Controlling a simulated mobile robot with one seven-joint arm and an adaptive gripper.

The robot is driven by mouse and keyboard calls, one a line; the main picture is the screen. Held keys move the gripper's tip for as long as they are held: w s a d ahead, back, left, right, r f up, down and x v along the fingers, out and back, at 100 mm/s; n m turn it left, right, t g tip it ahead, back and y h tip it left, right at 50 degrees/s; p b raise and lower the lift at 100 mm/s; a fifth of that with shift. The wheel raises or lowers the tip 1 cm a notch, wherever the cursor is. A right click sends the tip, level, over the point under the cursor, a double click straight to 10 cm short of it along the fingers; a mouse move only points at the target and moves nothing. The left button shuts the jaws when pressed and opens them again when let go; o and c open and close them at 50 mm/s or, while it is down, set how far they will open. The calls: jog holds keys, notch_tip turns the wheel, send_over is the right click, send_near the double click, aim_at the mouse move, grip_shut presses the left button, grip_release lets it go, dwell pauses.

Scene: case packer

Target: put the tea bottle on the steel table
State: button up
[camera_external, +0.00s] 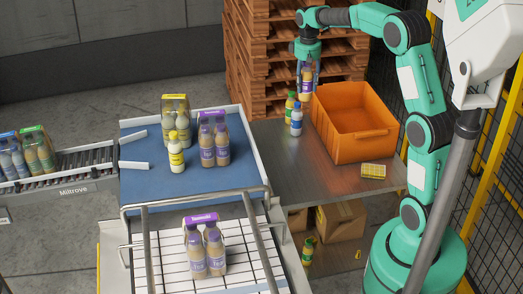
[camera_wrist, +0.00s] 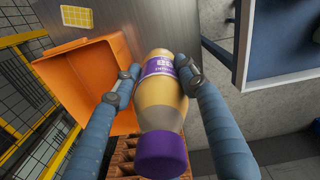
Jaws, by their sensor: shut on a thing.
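My gripper (camera_external: 307,68) is shut on a tan bottle (camera_external: 306,86) with a purple label. In the wrist view the same bottle (camera_wrist: 162,110) lies between the two fingers (camera_wrist: 150,82), its purple cap toward the camera's lower edge. Its label text is only partly legible, so I cannot read whether it says tea. The steel table (camera_external: 290,172) is below, and the held bottle appears over its back-left part. A green-capped bottle (camera_external: 290,105) and a blue-capped white bottle (camera_external: 296,122) stand upright there, close to the held bottle in the picture.
An orange crate (camera_external: 355,150) stands on the right of the steel table, with a yellow pack (camera_external: 373,171) in front. Wooden pallets (camera_external: 255,60) rise behind. Left is a blue surface (camera_external: 140,184) with bottles and packs. The table's front-left part is clear.

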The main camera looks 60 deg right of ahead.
jog(key=s+d+m+b, duration=0.2)
jog(key=s+d, duration=0.1)
jog(key=s, duration=0.4)
notch_tip(320, 180, down, 28)
jog(key=shift+s, duration=0.15)
send_over(302, 146)
jog(key=shift+d+f+p, duration=0.1)
jog(key=shift+f+p, duration=0.2)
jog(key=shift+f, duration=0.5)
jog(key=shift+f, duration=0.1)
jog(key=shift+f, duration=1.65)
jog(key=shift+f, duration=0.1)
